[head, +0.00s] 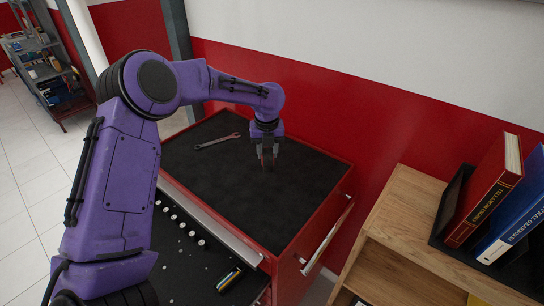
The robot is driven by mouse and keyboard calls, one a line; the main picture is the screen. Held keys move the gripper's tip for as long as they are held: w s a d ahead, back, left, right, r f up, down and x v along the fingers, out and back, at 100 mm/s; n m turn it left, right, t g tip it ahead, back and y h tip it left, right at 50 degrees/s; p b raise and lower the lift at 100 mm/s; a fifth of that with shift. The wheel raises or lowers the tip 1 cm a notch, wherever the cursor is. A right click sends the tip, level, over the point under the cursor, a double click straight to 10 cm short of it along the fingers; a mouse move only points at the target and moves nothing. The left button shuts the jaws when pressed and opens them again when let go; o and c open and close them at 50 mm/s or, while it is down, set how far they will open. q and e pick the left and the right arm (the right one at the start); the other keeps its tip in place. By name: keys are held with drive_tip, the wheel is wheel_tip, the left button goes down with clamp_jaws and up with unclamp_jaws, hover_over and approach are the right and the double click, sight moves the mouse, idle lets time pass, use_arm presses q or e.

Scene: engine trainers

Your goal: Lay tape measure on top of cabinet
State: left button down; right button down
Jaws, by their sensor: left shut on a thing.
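The cabinet (325,190) is red with a black top surface, standing against the red wall. My left gripper (266,162) points down over the black top, near its middle. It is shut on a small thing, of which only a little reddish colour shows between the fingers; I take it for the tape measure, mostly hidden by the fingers. Whether it touches the top cannot be told. My right gripper is not in view.
A wrench (217,141) lies on the cabinet top, left of my gripper. An open drawer (190,262) with small parts juts out at the front. A wooden shelf (405,215) with books (487,190) stands at right. The top's right and front areas are clear.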

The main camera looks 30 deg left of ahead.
use_arm(q)
drive_tip(key=f, duration=0.1)
drive_tip(key=d+f+p, duration=0.1)
drive_tip(key=f, duration=0.1)
drive_tip(key=w+f, duration=0.1)
drive_tip(key=shift+d+f, duration=0.15)
drive_tip(key=shift+f, duration=0.45)
drive_tip(key=shift+w+f, duration=0.1)
drive_tip(key=c, duration=0.7)
unclamp_jaws()
drive_tip(key=shift+f, duration=0.15)
drive_tip(key=shift+r, duration=0.25)
drive_tip(key=r+b, duration=0.1)
drive_tip(key=r, duration=0.3)
drive_tip(key=s+r, duration=0.1)
drive_tip(key=r, duration=0.2)
drive_tip(key=d+r+b, duration=0.1)
drive_tip(key=r, duration=0.3)
drive_tip(key=shift+s+r+b, duration=0.15)
drive_tip(key=shift+r+b, duration=0.15)
drive_tip(key=shift+r, duration=0.05)
